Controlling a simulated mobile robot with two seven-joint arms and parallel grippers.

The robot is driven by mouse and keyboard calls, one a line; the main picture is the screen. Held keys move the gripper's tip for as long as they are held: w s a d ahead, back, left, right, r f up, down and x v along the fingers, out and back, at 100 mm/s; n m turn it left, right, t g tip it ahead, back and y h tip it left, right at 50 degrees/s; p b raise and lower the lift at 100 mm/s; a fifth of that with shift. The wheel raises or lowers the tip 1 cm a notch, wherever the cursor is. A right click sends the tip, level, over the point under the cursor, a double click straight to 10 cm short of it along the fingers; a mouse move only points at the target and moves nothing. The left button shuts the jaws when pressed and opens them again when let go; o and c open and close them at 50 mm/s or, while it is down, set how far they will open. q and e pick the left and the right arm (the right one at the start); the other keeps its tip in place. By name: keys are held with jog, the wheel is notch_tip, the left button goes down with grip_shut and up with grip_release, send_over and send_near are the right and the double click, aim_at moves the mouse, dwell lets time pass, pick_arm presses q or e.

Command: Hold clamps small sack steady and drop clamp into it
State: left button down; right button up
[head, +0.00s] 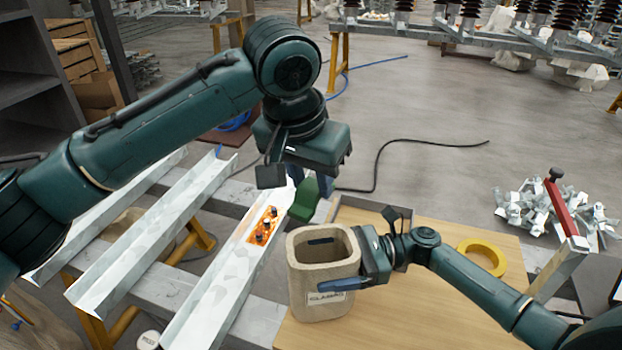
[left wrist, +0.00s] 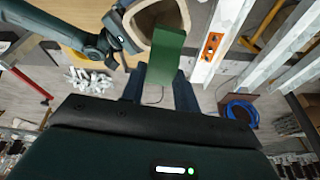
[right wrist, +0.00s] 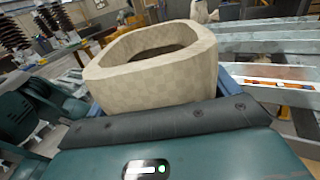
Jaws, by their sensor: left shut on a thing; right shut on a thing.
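The small sack (head: 322,300), a beige open-topped container with a printed label, stands upright on the wooden board. My right gripper (head: 338,262) is shut on the sack from its right side; in the right wrist view the sack (right wrist: 150,80) fills the space ahead of the jaws. I cannot tell exactly how the fingers sit on its wall. My left gripper (head: 313,186) is shut on a green piece (head: 304,199), apparently the clamp, above and behind the sack. In the left wrist view the green piece (left wrist: 165,52) overlaps the sack's rim. The sack's bottom is hidden.
A yellow tape ring (head: 482,256) lies on the wooden board (head: 430,310) at right, near a red-handled tool (head: 565,208). Metal fittings (head: 545,208) are piled at far right.

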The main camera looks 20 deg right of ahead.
aim_at(311, 209)
pick_arm(q)
jog(key=shift+f, duration=2.95)
jog(key=c, duration=1)
grip_release()
jog(key=shift+o, duration=0.2)
jog(key=v, duration=1.2)
